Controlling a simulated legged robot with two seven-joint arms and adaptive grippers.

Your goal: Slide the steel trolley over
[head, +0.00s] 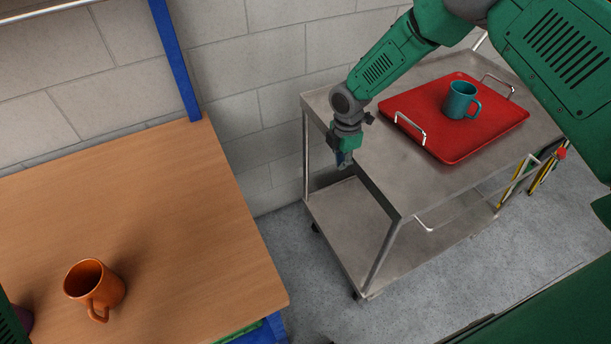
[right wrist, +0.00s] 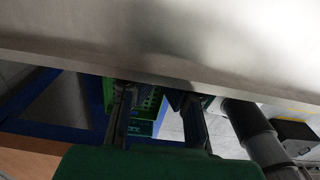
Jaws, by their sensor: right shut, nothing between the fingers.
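The steel trolley (head: 392,166) stands against the block wall at the right of the head view, with a top deck and a lower shelf on castors. My right gripper (head: 344,160) is shut and empty at the trolley's left end, pointing down by the edge of the top deck. Whether it touches the edge is unclear. In the right wrist view a broad steel surface of the trolley (right wrist: 150,38) crosses the top, just beyond the fingers of the right gripper (right wrist: 160,112). My left gripper is out of view.
A red tray (head: 484,132) with a teal mug (head: 460,100) stands on the trolley. A wooden table (head: 170,215) at left holds an orange mug (head: 94,284) and a partly hidden purple item (head: 24,318). Clear grey floor (head: 290,240) lies between table and trolley.

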